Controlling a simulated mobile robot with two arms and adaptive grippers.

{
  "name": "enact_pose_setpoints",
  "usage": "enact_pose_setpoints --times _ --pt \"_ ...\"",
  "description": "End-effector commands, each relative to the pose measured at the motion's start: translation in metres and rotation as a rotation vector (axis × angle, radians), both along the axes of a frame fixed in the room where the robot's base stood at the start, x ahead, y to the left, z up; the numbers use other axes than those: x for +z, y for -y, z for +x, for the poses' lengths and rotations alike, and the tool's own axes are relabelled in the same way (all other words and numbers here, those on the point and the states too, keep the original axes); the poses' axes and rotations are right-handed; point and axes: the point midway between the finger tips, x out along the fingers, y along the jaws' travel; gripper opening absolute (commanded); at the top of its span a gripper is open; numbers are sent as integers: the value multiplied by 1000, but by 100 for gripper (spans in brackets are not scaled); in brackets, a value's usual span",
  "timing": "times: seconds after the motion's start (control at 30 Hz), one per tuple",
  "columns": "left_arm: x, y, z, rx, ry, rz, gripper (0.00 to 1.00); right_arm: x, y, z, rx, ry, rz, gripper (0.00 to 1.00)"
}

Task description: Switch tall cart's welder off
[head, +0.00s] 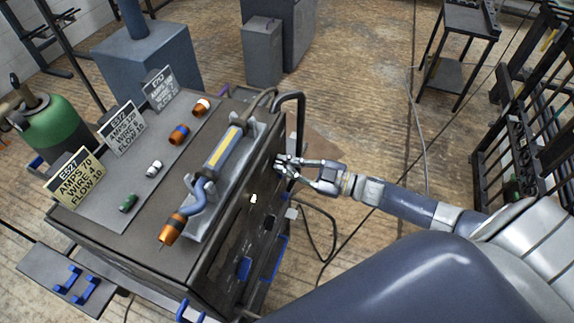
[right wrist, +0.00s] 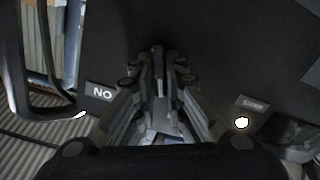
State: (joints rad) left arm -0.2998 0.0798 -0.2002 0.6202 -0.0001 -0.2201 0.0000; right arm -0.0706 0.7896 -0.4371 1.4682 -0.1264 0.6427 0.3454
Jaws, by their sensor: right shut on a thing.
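The tall cart (head: 215,255) stands in the middle of the head view, with a welding torch (head: 205,185) in a cradle along its top edge. My right gripper (head: 279,166) reaches in from the right to the cart's dark upright panel. In the right wrist view, the same gripper (right wrist: 158,85) is closed around a small switch lever (right wrist: 159,88), mostly hidden between the fingers. Left of the fingers is a label (right wrist: 101,92) reading ON upside down. A white lamp (right wrist: 241,122) glows to the right; it also shows lit in the head view (head: 253,198). My left gripper is out of view.
A black handle (head: 300,105) rises from the cart's edge close to my gripper. Sign cards (head: 72,180) and several torch nozzles (head: 128,203) stand on the cart top. Cables (head: 330,235) lie on the wooden floor. A dark rack (head: 525,140) stands at right.

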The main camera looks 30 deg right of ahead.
Motion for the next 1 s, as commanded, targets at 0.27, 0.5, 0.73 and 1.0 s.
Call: enact_pose_setpoints --times 0.27,0.5,0.73,1.0 --pt "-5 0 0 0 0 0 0 -1 -1 -1 0 123 -136 0" --pt "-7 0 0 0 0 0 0 -1 -1 -1 -1 180 -200 0" --pt "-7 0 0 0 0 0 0 -1 -1 -1 0 199 -222 0" --pt "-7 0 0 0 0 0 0 -1 -1 -1 1 200 -223 0"
